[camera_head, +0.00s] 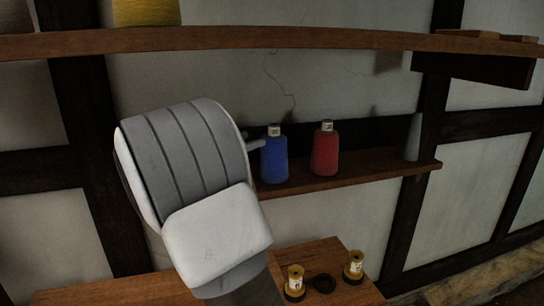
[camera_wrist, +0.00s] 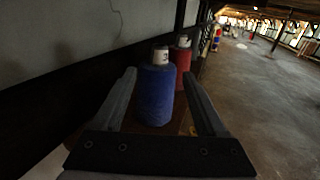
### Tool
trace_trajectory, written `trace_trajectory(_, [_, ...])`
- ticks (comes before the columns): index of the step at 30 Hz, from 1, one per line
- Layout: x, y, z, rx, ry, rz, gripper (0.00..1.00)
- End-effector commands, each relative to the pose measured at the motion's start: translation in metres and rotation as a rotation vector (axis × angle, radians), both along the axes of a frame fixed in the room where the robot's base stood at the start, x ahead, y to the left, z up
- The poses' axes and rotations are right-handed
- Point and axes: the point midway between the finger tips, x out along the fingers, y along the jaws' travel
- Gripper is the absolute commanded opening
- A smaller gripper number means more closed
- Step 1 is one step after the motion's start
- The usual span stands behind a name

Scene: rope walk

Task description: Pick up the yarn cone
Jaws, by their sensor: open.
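A blue yarn cone (camera_head: 274,157) with a pale top stands upright on the lower wall shelf. In the wrist view the blue cone (camera_wrist: 155,95) shows between the two fingers of my gripper (camera_wrist: 160,78), which is open with gaps visible at both sides. In the head view my wrist hides most of the gripper (camera_head: 255,144); a fingertip shows close to the blue cone's left side. A red yarn cone (camera_head: 325,150) stands to its right, and behind it in the wrist view (camera_wrist: 181,62). Whether a finger touches the blue cone cannot be told.
The lower shelf (camera_head: 375,172) also holds a grey cone (camera_head: 413,138) at its right end. An upper shelf (camera_head: 290,39) runs above, with a yellow item (camera_head: 146,11) on it. Below, a wooden top (camera_head: 330,258) bears small spools (camera_head: 295,278) and a dark ring (camera_head: 322,283).

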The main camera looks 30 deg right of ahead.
Motion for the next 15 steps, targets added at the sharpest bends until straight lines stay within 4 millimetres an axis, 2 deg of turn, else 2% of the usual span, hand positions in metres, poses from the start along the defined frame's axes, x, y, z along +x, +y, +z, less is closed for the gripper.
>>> trace_trajectory(1, [0.001,-0.013,0.000,0.000,0.000,-0.004,0.74])
trace_trajectory(6, [0.006,-0.047,0.000,0.001,0.000,-0.003,0.74])
trace_trajectory(9, [0.008,-0.060,0.000,0.001,0.000,-0.001,0.74])
trace_trajectory(15, [0.010,-0.072,0.001,0.002,-0.001,0.000,0.74])
